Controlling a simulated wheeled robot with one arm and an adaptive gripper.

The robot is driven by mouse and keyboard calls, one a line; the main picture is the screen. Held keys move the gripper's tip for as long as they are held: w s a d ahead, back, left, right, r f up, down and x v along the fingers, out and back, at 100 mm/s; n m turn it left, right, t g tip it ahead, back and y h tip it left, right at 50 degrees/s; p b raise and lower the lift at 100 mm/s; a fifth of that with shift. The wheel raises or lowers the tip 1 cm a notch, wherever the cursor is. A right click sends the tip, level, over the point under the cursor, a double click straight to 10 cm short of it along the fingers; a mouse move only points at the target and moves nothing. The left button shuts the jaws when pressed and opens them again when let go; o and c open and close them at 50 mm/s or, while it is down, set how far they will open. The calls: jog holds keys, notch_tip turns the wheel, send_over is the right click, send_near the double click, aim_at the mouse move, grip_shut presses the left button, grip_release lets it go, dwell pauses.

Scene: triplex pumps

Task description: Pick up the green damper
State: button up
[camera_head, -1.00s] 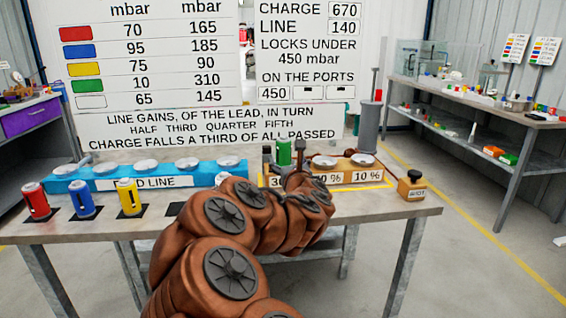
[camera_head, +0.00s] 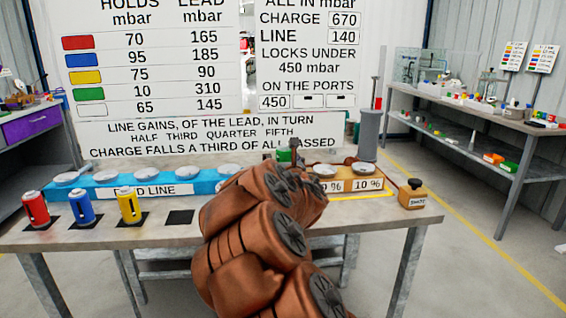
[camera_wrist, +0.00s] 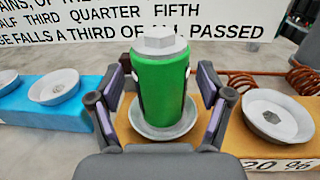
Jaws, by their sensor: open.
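The green damper (camera_wrist: 160,88) stands upright on a pale round seat (camera_wrist: 178,132) of the orange block (camera_wrist: 240,146) in the wrist view. It has a grey hexagonal top. My gripper (camera_wrist: 162,105) is open, with one finger on each side of the damper. A narrow gap seems to show on both sides. In the head view only the upper part of the green damper (camera_head: 284,155) shows behind my arm, and my gripper's fingers are mostly hidden there.
Red (camera_head: 36,209), blue (camera_head: 81,207) and yellow (camera_head: 129,205) dampers stand at the table's left, beside an empty black square (camera_head: 180,217). A blue block (camera_head: 205,180) with pale seats lies behind them. A small orange-brown box (camera_head: 412,194) and a grey cylinder (camera_head: 368,135) are at right.

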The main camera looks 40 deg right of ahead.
jog(key=shift+w+d, duration=0.15)
grip_shut()
dwell(0.7)
